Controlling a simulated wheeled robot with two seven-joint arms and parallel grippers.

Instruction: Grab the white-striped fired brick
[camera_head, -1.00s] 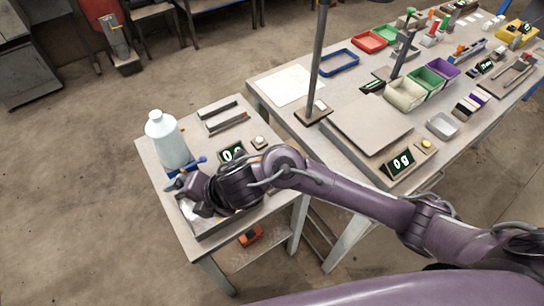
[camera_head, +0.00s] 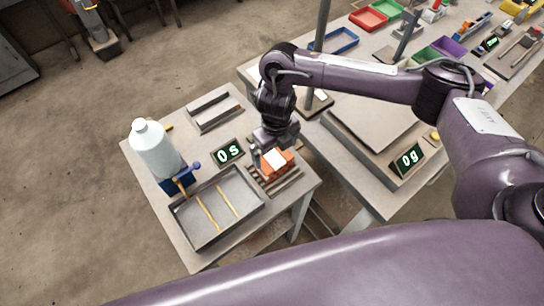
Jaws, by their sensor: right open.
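The orange fired brick (camera_head: 279,168) with a white band on its top lies on a slatted rack (camera_head: 287,183) at the right side of the small table. My right gripper (camera_head: 275,153) is open and pointing down at the brick, its fingers close to the brick's top. I cannot tell whether the fingers touch it, and the gripper hides part of its far side. My left gripper is not in view.
The larger bench with a "0g" scale display (camera_head: 409,160) is to the right.

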